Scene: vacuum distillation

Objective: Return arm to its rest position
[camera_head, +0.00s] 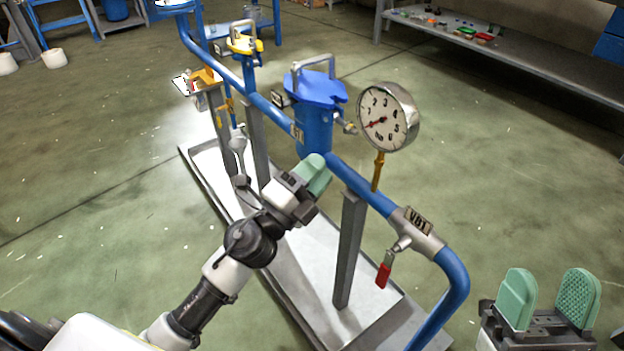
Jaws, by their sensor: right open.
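My left arm reaches in from the lower left. Its gripper (314,173) has green pads and is in front of the blue pipe, just below the blue vessel (314,125). The pads overlap in this view, so I cannot tell whether they are open or shut, or whether they touch the pipe. My right gripper (549,300) is at the lower right, its two green pads pointing up and wide apart, with nothing between them. It is to the right of the pipe's downward bend.
A blue pipe (365,190) on grey posts runs above a metal tray (190,160). It carries a round gauge (388,117), a valve with a red handle (383,275) and a VB1 tag (418,221). A grey bench (520,62) holds small items. Open green floor lies at left.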

